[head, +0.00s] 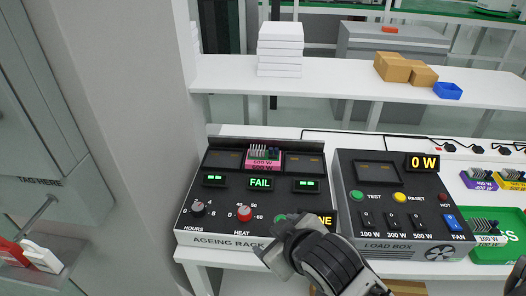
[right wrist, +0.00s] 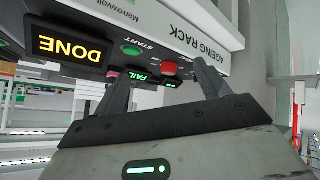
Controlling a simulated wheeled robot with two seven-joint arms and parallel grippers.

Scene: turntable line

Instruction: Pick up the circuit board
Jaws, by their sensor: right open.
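A pink circuit board (head: 264,161) marked 600 W, with dark and grey parts on top, sits in the middle slot of the ageing rack (head: 222,226). The small screen below it reads FAIL. My right gripper (head: 283,238) is at the rack's front right corner, lower and nearer than the board, and partly covers the DONE display. In the right wrist view my right gripper (right wrist: 163,82) has its fingers apart with nothing held, close to the rack's front panel. My left gripper is not in view.
The load box (head: 400,246), reading 0 W, stands right of the rack. Further right are a purple board (head: 479,181), a yellow board (head: 511,183) and a 100 W board (head: 488,236) on a green tray (head: 513,218). A shelf (head: 340,88) with boxes runs behind.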

